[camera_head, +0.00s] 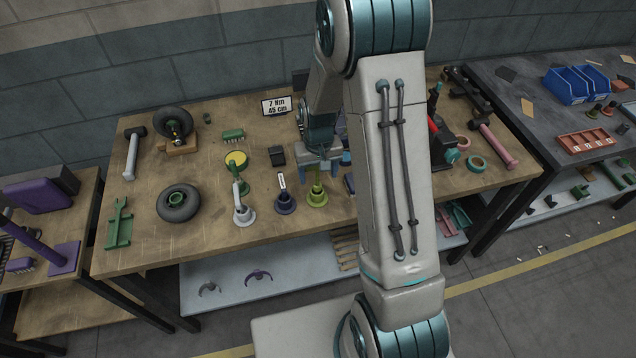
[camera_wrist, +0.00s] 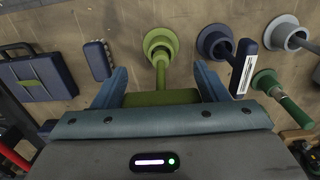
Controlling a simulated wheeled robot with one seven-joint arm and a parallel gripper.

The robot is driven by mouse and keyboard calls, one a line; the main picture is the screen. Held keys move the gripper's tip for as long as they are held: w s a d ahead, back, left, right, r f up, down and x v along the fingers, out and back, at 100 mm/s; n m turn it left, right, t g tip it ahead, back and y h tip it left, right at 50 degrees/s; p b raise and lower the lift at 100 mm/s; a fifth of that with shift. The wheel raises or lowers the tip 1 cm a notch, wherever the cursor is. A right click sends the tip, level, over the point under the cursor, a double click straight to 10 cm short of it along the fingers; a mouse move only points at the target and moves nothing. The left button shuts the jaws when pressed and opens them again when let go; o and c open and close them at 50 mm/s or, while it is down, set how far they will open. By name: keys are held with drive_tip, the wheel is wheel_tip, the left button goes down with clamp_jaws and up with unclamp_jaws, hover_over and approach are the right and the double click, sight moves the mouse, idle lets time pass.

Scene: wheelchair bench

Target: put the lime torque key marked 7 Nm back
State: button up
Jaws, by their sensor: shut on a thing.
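The lime torque key (camera_wrist: 160,76) is in my gripper (camera_wrist: 161,82), its broad lime head between the two blue jaws. Its shaft points at the round lime holder (camera_wrist: 161,41), and its lower end is at the holder's cup. I cannot tell how deep it sits. In the head view the lime key (camera_head: 317,182) stands roughly upright above the lime holder (camera_head: 317,199), under my gripper (camera_head: 321,168). A sign (camera_head: 276,105) behind reads 7 Nm, 45 cm. No marking on the key is readable.
Left of the lime holder stand a navy holder (camera_head: 285,204) with a white-labelled navy key (camera_head: 282,181) and a grey holder (camera_head: 243,216). A green key (camera_wrist: 283,96) is close to my gripper. A navy brush (camera_wrist: 97,60) and case (camera_wrist: 38,77) lie on the other side.

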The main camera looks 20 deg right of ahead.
sight(318, 182)
drive_tip(key=shift+f+b, duration=1.1)
drive_tip(key=shift+f, duration=0.9)
drive_tip(key=shift+f, duration=0.1)
drive_tip(key=o, duration=1.3)
